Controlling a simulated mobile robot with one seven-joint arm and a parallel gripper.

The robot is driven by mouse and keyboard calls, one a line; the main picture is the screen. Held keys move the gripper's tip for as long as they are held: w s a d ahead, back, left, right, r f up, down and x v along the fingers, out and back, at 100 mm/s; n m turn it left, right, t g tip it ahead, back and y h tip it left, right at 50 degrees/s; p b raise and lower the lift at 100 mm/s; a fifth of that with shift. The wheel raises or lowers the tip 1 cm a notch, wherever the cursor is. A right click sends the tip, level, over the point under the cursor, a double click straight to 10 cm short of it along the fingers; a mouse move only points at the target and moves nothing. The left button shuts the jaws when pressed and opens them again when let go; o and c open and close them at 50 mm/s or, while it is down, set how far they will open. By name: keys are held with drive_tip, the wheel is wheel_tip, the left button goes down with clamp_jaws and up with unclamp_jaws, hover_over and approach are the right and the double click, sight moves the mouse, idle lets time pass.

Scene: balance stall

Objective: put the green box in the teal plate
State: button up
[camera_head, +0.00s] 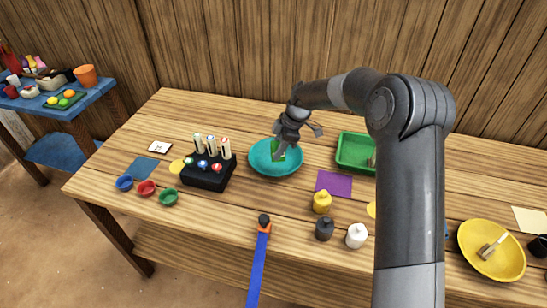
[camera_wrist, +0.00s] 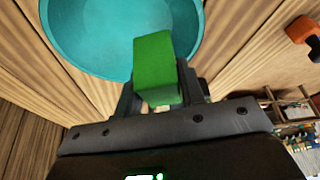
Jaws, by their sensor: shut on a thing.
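The green box (camera_head: 278,151) is held in my gripper (camera_head: 279,147), over the teal plate (camera_head: 262,169) in the head view. In the wrist view, the green box (camera_wrist: 154,58) stands out between the fingers of my gripper (camera_wrist: 160,92), which are shut on it. The teal plate (camera_wrist: 95,35) lies beyond the box there, and the box overlaps the plate's near rim in the picture. I cannot tell whether the box touches the plate. The plate's inside looks empty where it shows.
A black block with several upright pieces (camera_head: 206,174) stands left of the plate. A green tray (camera_head: 352,152) and a purple mat (camera_head: 334,184) lie right of it.

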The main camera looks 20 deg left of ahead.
drive_tip(key=shift+a+f, duration=0.45)
drive_tip(key=shift+a, duration=0.3)
drive_tip(key=shift+f, duration=2)
drive_tip(key=shift+f, duration=0.1)
drive_tip(key=o, duration=1)
drive_tip(key=v, duration=1.2)
